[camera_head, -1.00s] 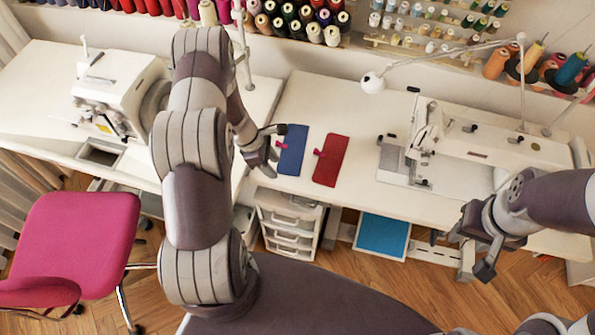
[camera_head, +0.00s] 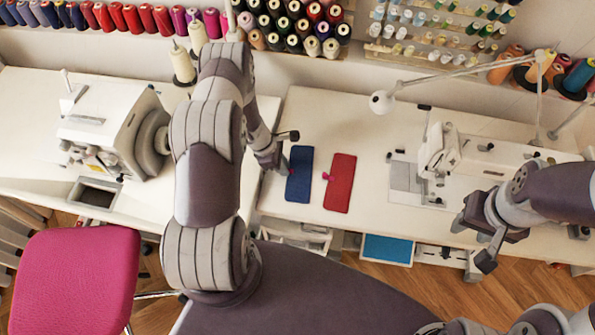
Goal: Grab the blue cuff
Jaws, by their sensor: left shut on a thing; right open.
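The blue cuff (camera_head: 300,176) lies on the white table, with a small pink piece at its left edge. My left gripper (camera_head: 284,160) is at the left edge of the blue cuff, shut on it, by the pink piece; the fingertips are small and partly hidden by the arm. A red cuff (camera_head: 341,184) lies just to the right, with a pink piece on its left edge. My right gripper (camera_head: 473,243) is open and empty at the front edge of the table, in front of the right sewing machine.
A sewing machine (camera_head: 456,158) stands right of the cuffs, under a white lamp arm (camera_head: 382,101). Another machine (camera_head: 112,130) stands at the left. Thread spools line the back. A pink chair (camera_head: 77,280) is at front left. The table behind the cuffs is clear.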

